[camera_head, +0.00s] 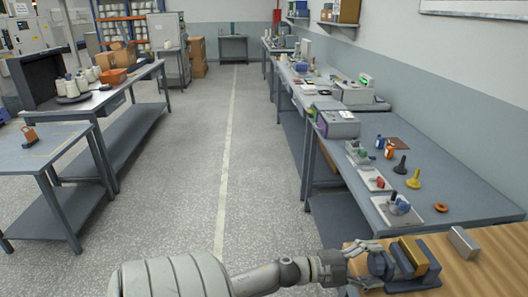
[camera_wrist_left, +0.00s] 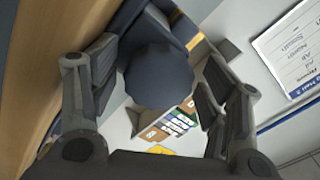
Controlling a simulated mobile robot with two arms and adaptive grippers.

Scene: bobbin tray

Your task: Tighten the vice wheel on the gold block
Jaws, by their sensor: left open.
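A dark blue vice (camera_head: 408,277) stands on the wooden bench, with a gold block (camera_head: 414,254) between its jaws. Its round dark blue wheel (camera_head: 378,264) faces left, towards my left gripper (camera_head: 366,265). In the left wrist view the wheel (camera_wrist_left: 160,78) sits between the two spread fingers of that gripper (camera_wrist_left: 160,68). The left finger is close to the wheel's edge; a small gap shows on the right finger's side. The gold block (camera_wrist_left: 187,30) shows partly behind the wheel. My right gripper is not in view.
A grey metal block (camera_head: 463,242) stands on the wooden bench (camera_head: 485,277) right of the vice. Behind it, a grey-blue workbench (camera_head: 455,185) holds a grey device (camera_head: 338,122), yellow and dark cones and an orange ring. The aisle floor left of the benches is clear.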

